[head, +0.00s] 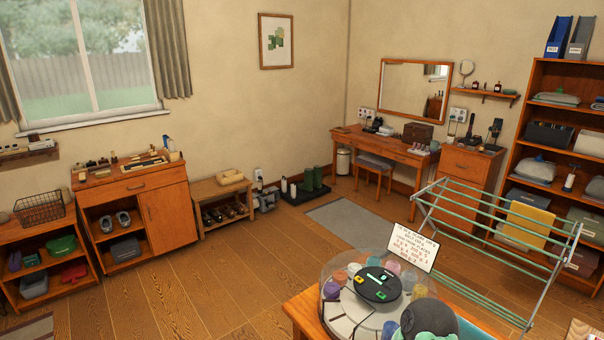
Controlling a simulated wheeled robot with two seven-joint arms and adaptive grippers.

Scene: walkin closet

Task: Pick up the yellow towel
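The yellow towel (526,224) hangs over the green bars of a folding drying rack (452,253) at the right of the head view. It is draped near the rack's right end, in front of the wooden shelf unit. Neither of my grippers shows in the head view, so I see nothing touching the towel.
A wooden table (302,311) with a round clear organiser (340,322) and a sign (411,246) stands at the bottom centre, left of the rack. A shelf unit (533,78) is behind the rack. The wooden floor (215,285) at the left centre is clear.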

